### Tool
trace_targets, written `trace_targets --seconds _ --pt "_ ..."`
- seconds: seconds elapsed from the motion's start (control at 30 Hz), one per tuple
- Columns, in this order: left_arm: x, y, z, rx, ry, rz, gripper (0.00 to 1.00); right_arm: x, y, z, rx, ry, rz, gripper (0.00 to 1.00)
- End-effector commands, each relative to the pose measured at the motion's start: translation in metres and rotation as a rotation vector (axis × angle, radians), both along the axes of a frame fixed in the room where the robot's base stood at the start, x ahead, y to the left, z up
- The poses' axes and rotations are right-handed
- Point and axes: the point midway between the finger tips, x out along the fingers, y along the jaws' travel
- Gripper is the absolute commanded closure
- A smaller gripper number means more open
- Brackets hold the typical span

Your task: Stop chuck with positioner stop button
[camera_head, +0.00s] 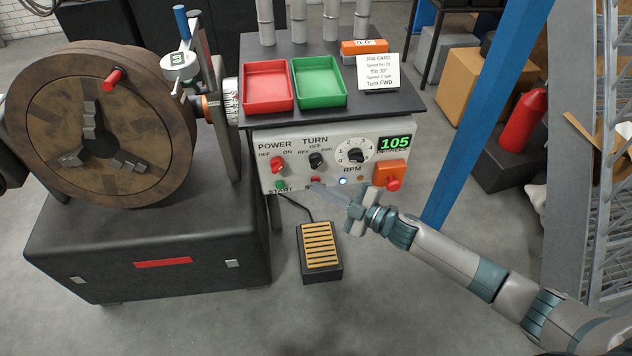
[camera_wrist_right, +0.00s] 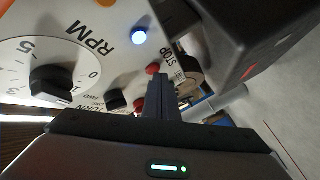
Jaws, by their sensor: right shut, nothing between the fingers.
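The positioner's control panel (camera_head: 330,152) faces me, with a red stop button (camera_head: 316,180) low in its middle. The stop button also shows in the wrist view (camera_wrist_right: 152,69), beside the STOP lettering. My right gripper (camera_head: 318,186) is shut and empty, its fingertips right by the stop button; I cannot tell whether they touch it. In the wrist view the closed fingers (camera_wrist_right: 158,80) end just below the button. A blue lamp (camera_head: 343,181) is lit. My left gripper is out of view.
An orange box with a red button (camera_head: 393,183) sits at the panel's right. The green start button (camera_head: 280,185), red power knob (camera_head: 277,164) and turn knob (camera_head: 316,160) are close by. A foot pedal (camera_head: 320,250) lies below. A blue post (camera_head: 490,110) stands at the right.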

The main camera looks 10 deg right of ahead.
Motion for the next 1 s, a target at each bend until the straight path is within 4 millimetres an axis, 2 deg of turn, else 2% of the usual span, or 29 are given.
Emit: trace_targets --seconds 0.6,1.0 --pt "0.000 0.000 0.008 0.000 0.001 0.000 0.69 -0.017 0.000 0.001 0.000 -0.001 -0.001 1.00" --pt "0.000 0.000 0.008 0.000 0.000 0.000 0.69 -0.019 0.000 0.000 0.000 0.000 0.000 1.00"
